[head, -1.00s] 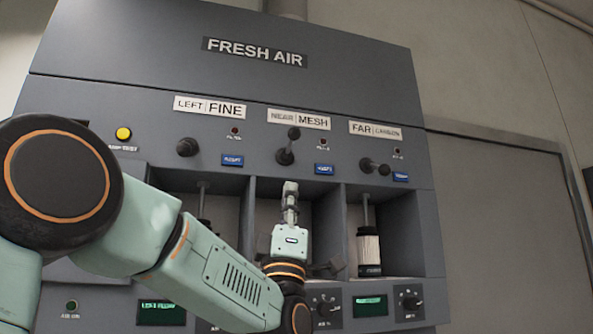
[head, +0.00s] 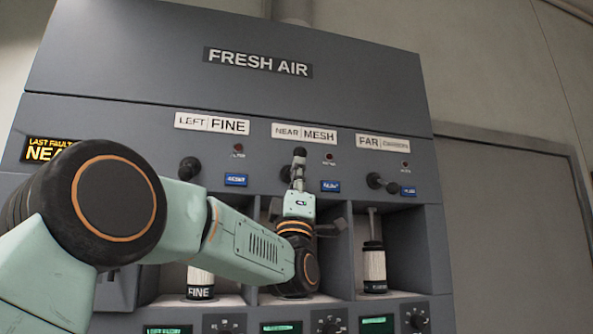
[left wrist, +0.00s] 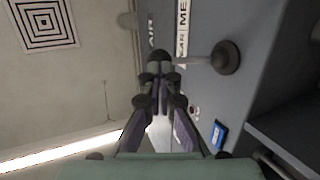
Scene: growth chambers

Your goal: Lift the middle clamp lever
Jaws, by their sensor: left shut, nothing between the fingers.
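The middle clamp lever (head: 299,153) is a dark rod with a round black knob, under the "NEAR MESH" label (head: 303,135). Its knob shows just above my fingertips; its lower part is hidden behind my gripper. My left gripper (head: 298,174) is shut and empty, pointing up at the lever from below. In the left wrist view, the lever's dark round base (left wrist: 226,57) is on the panel, and its rod runs left to the tip of my shut fingers (left wrist: 160,80). I cannot tell whether they touch. My right gripper is not in view.
The left lever (head: 189,168) and far lever (head: 378,182) flank the middle one. Below are open bays; filter cartridges show in the left one (head: 200,282) and right one (head: 374,265). Dividing walls (head: 342,250) stand close beside my wrist.

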